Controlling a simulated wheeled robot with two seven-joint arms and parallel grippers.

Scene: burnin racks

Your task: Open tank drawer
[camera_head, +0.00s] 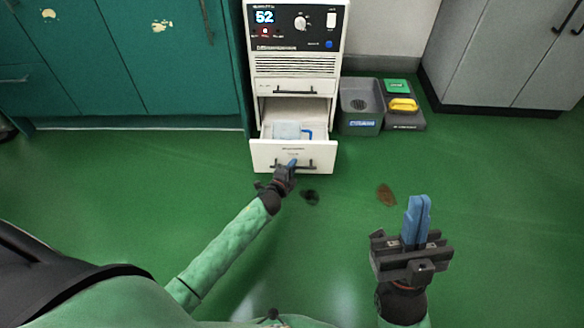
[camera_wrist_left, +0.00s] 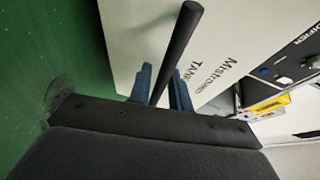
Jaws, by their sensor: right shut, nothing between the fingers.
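The white tank drawer (camera_head: 262,155) is pulled out from the bottom of the white unit (camera_head: 295,65), and its inside shows from above. It holds a pale, clear-looking tank (camera_head: 287,130) with a blue part at its right. My left gripper (camera_head: 289,165) is at the dark bar handle (camera_head: 306,167) on the drawer front. In the left wrist view the handle (camera_wrist_left: 180,45) runs between the blue fingers of my left gripper (camera_wrist_left: 163,88), which look closed around it. The drawer front (camera_wrist_left: 140,35) shows the word TANK. My right gripper (camera_head: 416,215) is shut and empty, well away to the right.
A grey bin (camera_head: 361,122) and a dark tray (camera_head: 404,124) with green and yellow items stand right of the unit. Green cabinets (camera_head: 130,55) are at left, grey cabinets (camera_head: 500,50) at right. Dark and brown stains mark the floor. Green floor in front is clear.

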